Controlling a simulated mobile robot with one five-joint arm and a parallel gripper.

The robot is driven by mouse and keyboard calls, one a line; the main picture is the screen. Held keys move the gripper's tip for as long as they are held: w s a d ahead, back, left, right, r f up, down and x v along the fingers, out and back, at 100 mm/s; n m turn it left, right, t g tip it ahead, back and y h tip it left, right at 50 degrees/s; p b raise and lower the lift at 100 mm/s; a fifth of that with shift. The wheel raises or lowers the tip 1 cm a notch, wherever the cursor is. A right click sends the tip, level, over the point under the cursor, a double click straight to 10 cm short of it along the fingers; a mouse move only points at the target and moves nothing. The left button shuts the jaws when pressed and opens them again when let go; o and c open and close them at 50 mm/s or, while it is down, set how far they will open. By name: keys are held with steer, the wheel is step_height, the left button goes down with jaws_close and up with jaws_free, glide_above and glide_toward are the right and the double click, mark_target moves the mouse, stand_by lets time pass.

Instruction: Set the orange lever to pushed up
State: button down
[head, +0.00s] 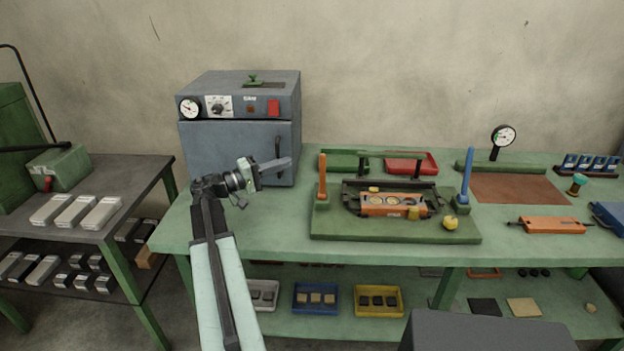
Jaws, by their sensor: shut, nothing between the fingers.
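The orange lever (322,178) stands upright at the left end of the green fixture (400,234) on the green bench. Its lower end meets the fixture's left side. My gripper (288,162) is shut and empty, in front of the grey oven, to the left of the lever and apart from it. Its fingers point right, towards the lever's upper part. A blue lever (467,178) stands at the fixture's right end, leaning slightly. An orange block with round yellow parts (385,204) lies in the middle of the fixture.
The grey oven (238,150) stands behind my gripper. A green tray (345,161) and a red tray (424,163) lie behind the fixture. A yellow knob (450,223) sits at its front right. The bench top left of the fixture is clear.

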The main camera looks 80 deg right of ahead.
mark_target(322, 177)
steer(key=s+d, duration=0.2)
steer(key=s, duration=0.7)
steer(key=shift+s+f, duration=0.15)
steer(key=shift+f, duration=0.3)
